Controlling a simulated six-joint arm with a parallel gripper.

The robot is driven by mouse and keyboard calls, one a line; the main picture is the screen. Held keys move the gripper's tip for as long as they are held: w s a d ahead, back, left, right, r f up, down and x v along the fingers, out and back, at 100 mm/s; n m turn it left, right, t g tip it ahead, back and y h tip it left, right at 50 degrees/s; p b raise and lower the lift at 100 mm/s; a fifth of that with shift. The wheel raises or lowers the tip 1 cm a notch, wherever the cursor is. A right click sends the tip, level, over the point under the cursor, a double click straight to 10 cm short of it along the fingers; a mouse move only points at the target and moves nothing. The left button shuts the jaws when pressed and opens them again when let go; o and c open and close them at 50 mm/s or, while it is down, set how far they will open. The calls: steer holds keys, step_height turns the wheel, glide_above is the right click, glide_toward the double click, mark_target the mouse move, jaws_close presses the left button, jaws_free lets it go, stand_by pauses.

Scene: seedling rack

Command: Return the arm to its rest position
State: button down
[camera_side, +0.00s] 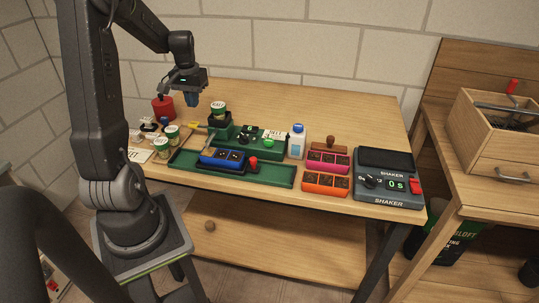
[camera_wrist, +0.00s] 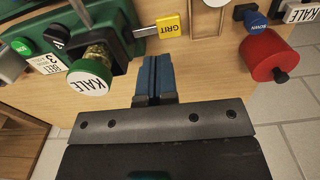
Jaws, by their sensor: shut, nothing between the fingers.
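My gripper (camera_side: 192,100) is in the air above the back left of the wooden table (camera_side: 270,97) in the side view. Its blue fingertips point down and are shut with nothing between them. In the wrist view my gripper (camera_wrist: 154,64) shows its two blue fingers pressed together, over bare table wood. A red cylinder (camera_side: 163,107) stands near it, to its left in the side view. The red cylinder lies to the right of the fingers in the wrist view (camera_wrist: 268,58). The fingers touch nothing.
A green jar labelled KALE (camera_wrist: 89,84) and a yellow GRIT tag (camera_wrist: 168,27) are near the fingers in the wrist view. A green tray (camera_side: 280,176), a blue seedling block (camera_side: 222,157), a white bottle (camera_side: 297,142) and a shaker (camera_side: 388,180) occupy the table. The back is clear.

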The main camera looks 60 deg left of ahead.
steer(key=w+d+r+m+t, duration=0.1)
steer(key=d+r+m, duration=0.15)
steer(key=d, duration=0.45)
steer(key=w+d+r+m+t+y, duration=0.1)
steer(key=d+r, duration=0.3)
steer(key=d, duration=0.3)
steer(key=w+d+r+m, duration=0.1)
steer(key=w+d+r, duration=0.15)
steer(key=d, duration=0.45)
steer(key=s+d+r+m+t, duration=0.1)
steer(key=s+d+m, duration=0.1)
steer(key=s+d, duration=0.2)
steer(key=s+d+r+m+t+h, duration=0.1)
steer(key=s+d, duration=0.4)
steer(key=d, duration=0.5)
steer(key=shift+s+d+r+m+t, duration=0.25)
steer(key=shift+d+m+t, duration=0.1)
steer(key=shift+m+t, duration=0.35)
